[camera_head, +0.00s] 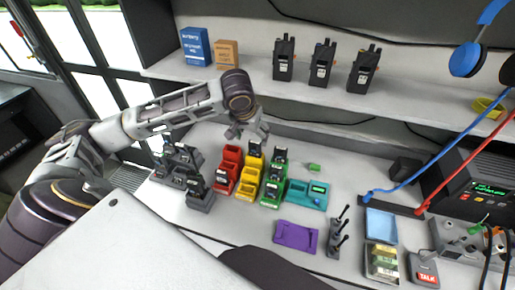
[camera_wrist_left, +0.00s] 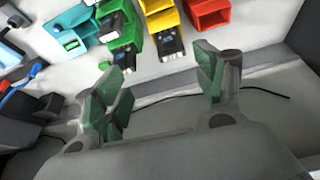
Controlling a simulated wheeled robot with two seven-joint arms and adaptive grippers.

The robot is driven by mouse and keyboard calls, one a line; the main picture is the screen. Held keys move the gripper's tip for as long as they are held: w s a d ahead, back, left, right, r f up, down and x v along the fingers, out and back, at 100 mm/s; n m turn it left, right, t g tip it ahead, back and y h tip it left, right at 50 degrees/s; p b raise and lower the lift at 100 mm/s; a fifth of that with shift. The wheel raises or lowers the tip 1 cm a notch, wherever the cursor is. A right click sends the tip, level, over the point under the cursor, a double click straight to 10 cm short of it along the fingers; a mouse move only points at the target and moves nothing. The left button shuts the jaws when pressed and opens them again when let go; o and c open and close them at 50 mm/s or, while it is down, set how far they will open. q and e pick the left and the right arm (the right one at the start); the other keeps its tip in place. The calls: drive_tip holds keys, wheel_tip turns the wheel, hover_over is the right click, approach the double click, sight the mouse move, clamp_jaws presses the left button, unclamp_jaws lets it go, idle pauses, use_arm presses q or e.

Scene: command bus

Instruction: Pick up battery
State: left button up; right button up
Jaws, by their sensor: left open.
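Dark batteries stand in coloured holders on the bench. One is at the back of the yellow holder (camera_head: 248,187), and others are in the green holder (camera_head: 269,197). In the left wrist view, a dark battery (camera_wrist_left: 170,46) shows at the end of the yellow holder and another battery (camera_wrist_left: 125,60) at the end of the green holder. My left gripper (camera_head: 248,133) is open and empty, above the back ends of the holders. Its spread fingers (camera_wrist_left: 163,85) are apart from the batteries. My right gripper is not in view.
Grey holders (camera_head: 182,168) stand left of the red one. A teal unit (camera_head: 307,194), a purple tray (camera_head: 296,235) and a blue tray (camera_head: 381,227) lie to the right. Radios (camera_head: 321,64) stand on the shelf (camera_head: 410,112) above the bench. Blue and red cables hang at the right.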

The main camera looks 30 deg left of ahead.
sight(255, 143)
use_arm(q)
drive_tip(key=shift+n, duration=0.3)
drive_tip(key=w+f, duration=0.1)
drive_tip(key=f, duration=0.1)
drive_tip(key=w+a+f, duration=0.1)
drive_tip(key=f, duration=0.1)
drive_tip(key=w+a+f, duration=0.1)
drive_tip(key=f, duration=0.1)
drive_tip(key=shift+w, duration=0.2)
drive_tip(key=shift+w+f, duration=0.15)
drive_tip(key=shift+f, duration=0.15)
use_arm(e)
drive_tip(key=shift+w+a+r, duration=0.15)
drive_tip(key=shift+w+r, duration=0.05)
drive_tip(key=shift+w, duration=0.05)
use_arm(q)
drive_tip(key=shift+f, duration=0.1)
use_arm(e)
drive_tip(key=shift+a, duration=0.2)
use_arm(q)
drive_tip(key=shift+w+a+f+p, duration=0.2)
drive_tip(key=shift+w+f+p, duration=0.2)
drive_tip(key=shift+f, duration=0.1)
drive_tip(key=x, duration=0.2)
drive_tip(key=shift+w+a+f, duration=0.15)
drive_tip(key=shift+f, duration=0.15)
drive_tip(key=shift+w+f, duration=0.2)
drive_tip(key=shift+f, duration=0.3)
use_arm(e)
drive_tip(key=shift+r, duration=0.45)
